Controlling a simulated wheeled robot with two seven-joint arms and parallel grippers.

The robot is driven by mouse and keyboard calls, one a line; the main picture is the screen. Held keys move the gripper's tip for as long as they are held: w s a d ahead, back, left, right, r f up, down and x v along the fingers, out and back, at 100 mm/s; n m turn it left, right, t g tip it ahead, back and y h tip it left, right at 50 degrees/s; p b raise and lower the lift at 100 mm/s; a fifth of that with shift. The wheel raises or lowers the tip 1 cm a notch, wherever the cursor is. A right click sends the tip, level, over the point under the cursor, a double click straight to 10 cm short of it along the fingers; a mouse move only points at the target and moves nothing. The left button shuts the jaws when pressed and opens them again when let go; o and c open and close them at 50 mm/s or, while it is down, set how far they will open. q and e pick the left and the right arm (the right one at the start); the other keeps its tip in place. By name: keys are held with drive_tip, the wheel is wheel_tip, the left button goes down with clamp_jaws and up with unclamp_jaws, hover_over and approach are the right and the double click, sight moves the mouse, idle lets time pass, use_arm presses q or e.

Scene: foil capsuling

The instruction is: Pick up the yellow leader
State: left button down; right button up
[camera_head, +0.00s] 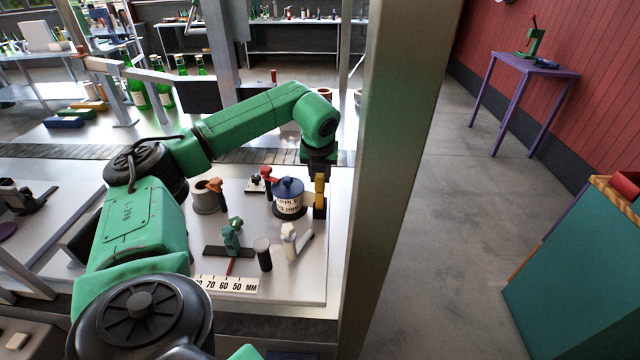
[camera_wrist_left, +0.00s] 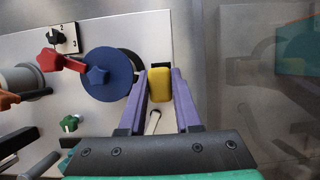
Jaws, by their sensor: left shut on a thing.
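The yellow leader (camera_wrist_left: 160,86) is a small rounded yellow block. In the left wrist view it sits between the two purple fingers of my left gripper (camera_wrist_left: 162,78), which is shut on it. In the head view the left gripper (camera_head: 319,168) points down at the right edge of the bench, with the yellow leader (camera_head: 319,186) below it and a dark piece under that. I cannot tell whether the leader is clear of the bench top. My right gripper is not in view.
A blue-topped labelled pot (camera_head: 288,199) stands just left of the gripper. A grey cup (camera_head: 206,200), a dark cylinder (camera_head: 263,254), a white-handled tool (camera_head: 290,242) and a green-knobbed fixture (camera_head: 232,236) share the bench. A large metal post (camera_head: 400,150) rises close on the right.

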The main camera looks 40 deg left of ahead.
use_arm(q)
drive_tip(key=shift+r, duration=0.15)
drive_tip(key=shift+w+r, duration=0.1)
drive_tip(key=shift+r, duration=0.2)
wheel_tip(320, 180, up, 19)
drive_tip(key=shift+r, duration=0.15)
drive_tip(key=shift+d+f+b, duration=0.1)
drive_tip(key=shift+f+b, duration=5.45)
drive_tip(key=shift+f, duration=2.6)
